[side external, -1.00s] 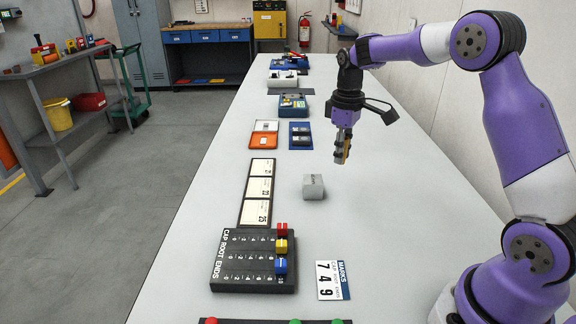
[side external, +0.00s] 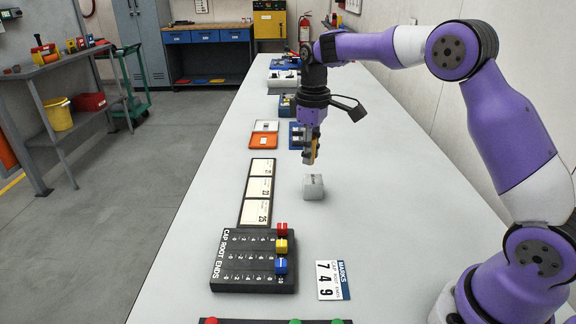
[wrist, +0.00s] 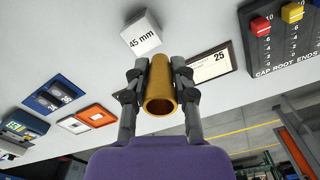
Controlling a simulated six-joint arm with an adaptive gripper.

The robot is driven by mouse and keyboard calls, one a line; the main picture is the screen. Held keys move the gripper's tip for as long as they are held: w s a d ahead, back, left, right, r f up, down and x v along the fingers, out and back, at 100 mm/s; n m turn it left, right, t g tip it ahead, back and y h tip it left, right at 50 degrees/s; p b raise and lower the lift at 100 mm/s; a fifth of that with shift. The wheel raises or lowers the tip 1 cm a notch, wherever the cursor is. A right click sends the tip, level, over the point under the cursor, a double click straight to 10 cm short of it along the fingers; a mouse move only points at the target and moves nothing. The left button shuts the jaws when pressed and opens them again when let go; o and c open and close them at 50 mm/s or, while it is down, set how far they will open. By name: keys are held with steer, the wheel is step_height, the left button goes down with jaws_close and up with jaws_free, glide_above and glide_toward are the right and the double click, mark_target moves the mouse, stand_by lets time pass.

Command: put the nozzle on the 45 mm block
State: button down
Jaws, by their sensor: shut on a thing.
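My gripper (side external: 310,154) is shut on the nozzle, a brass-coloured hollow cylinder (wrist: 160,88), and holds it above the table. In the wrist view the nozzle sits between both fingers with its open end toward the camera. In the side view most of the nozzle is hidden by the fingers. The 45 mm block (side external: 313,187) is a small light grey cube standing on the table, just below and slightly nearer the camera than my gripper. In the wrist view the block (wrist: 141,36) shows its "45 mm" label, apart from the nozzle.
A black "CAP ROOT ENDS" board (side external: 240,262) with coloured sliders and a row of cards (side external: 258,190) lie left of the block. A marks card (side external: 331,281) lies in front. Orange (side external: 263,141) and blue trays lie behind. The table right of the block is clear.

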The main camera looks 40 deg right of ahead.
mark_target(313, 179)
steer(key=shift+w+d+f, duration=0.2)
steer(key=shift+d+f, duration=0.15)
steer(key=shift+d, duration=0.25)
steer(key=shift+w+d+f, duration=0.2)
steer(key=shift+d+f, duration=0.15)
steer(key=shift+d, duration=0.2)
steer(key=shift+d+f, duration=0.15)
steer(key=shift+f, duration=1.95)
steer(key=c, duration=0.7)
jaws_free()
steer(key=shift+f, duration=0.15)
